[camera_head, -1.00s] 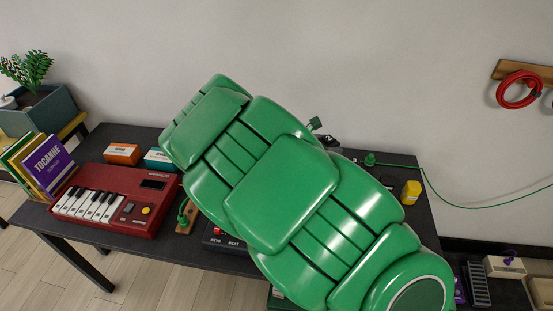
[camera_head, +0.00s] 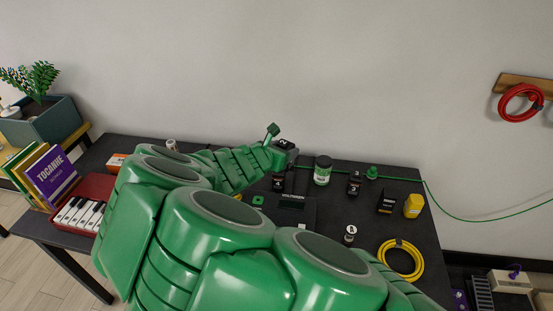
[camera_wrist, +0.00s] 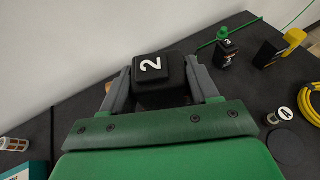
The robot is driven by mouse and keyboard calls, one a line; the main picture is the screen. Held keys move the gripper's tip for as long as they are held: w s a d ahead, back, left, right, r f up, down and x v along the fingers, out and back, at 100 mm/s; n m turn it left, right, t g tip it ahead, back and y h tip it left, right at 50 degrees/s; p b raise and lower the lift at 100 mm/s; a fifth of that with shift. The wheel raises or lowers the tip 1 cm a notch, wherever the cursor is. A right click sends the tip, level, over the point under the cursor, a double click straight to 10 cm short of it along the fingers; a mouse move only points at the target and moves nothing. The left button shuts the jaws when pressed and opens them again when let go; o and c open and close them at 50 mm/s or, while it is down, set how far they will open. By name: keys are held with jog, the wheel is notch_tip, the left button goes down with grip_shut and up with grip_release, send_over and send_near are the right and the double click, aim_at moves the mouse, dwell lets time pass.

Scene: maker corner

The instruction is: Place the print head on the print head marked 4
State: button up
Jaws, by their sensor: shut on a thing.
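My gripper (camera_wrist: 160,88) is shut on a black print head marked 2 (camera_wrist: 152,66), which sits between the two grey fingers. In the head view this print head (camera_head: 285,144) is above the desk, over or just behind the print head marked 4 (camera_head: 278,183). That one is black and stands upright on the desk, partly hidden by my arm. I cannot tell whether the two touch. In the wrist view the print head marked 4 is hidden. A print head marked 3 (camera_head: 354,183) stands further right; it also shows in the wrist view (camera_wrist: 226,50).
A green-labelled jar (camera_head: 322,171) stands between the print heads. A red keyboard (camera_head: 82,211) is at left.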

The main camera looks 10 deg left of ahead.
jog(key=w, duration=0.1)
jog(key=w+a+f, duration=0.1)
jog(key=w, duration=0.1)
jog(key=w+f, duration=0.1)
jog(key=shift+w+a+f, duration=0.1)
jog(key=shift+w+a, duration=0.2)
jog(key=shift+a, duration=0.05)
jog(key=shift+w+a+f, duration=0.3)
jog(key=shift+w+f, duration=0.45)
jog(key=shift+f, duration=0.7)
jog(key=shift+w+a+f, duration=0.35)
jog(key=shift+w+f, duration=0.45)
jog(key=shift+f, duration=0.7)
jog(key=shift+w+a+f, duration=0.3)
jog(key=shift+w+f, duration=0.45)
jog(key=shift+f, duration=0.7)
jog(key=shift+f, duration=0.15)
jog(key=o, duration=1.2)
